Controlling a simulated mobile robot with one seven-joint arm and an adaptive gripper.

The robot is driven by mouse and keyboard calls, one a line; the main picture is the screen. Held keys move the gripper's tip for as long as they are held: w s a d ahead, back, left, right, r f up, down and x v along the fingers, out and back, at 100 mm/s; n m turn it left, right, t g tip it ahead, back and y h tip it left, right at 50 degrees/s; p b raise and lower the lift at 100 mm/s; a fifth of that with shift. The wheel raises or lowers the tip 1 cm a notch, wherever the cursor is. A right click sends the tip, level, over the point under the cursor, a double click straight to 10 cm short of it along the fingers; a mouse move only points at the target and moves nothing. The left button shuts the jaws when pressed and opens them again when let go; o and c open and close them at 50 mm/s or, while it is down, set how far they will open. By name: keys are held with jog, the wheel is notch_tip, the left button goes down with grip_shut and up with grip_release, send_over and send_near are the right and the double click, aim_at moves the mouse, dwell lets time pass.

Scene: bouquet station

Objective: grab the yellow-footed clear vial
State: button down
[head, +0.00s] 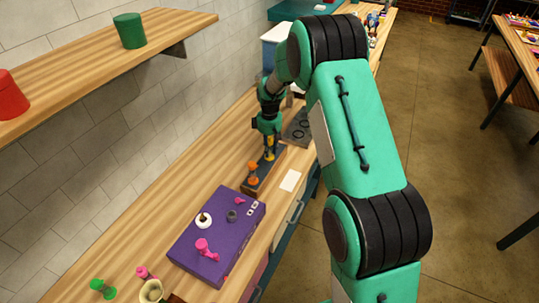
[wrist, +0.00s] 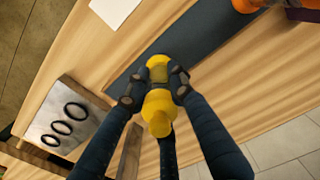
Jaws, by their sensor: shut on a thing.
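My gripper (wrist: 155,88) is shut on a yellow piece, taken as the yellow-footed vial (wrist: 158,112). In the wrist view it shows a rounded yellow end toward the camera and more yellow between and beyond the fingertips. I cannot make out a clear glass part. In the head view my gripper (head: 268,137) points down, with the yellow of the vial (head: 269,154) just below it. The vial is over the far end of a dark narrow board (head: 266,181); I cannot tell whether it touches the board.
An orange piece (head: 253,173) stands on the same board. A purple box (head: 215,250) with pink, white and grey pieces is nearer. A plate with dark rings (head: 298,127) lies beyond, and a white card (head: 290,181) lies to the right. The tiled wall is left.

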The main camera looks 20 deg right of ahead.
aim_at(270, 141)
jog(key=shift+r, duration=0.15)
jog(key=shift+w+r, duration=0.1)
jog(key=shift+r, duration=0.75)
jog(key=shift+s+r, duration=0.3)
jog(key=shift+r, duration=0.6)
jog(key=s+a+r, duration=0.1)
jog(key=s, duration=1.4)
jog(key=shift+s+a+r, duration=0.15)
jog(key=shift+s, duration=0.1)
jog(key=shift+w, duration=0.1)
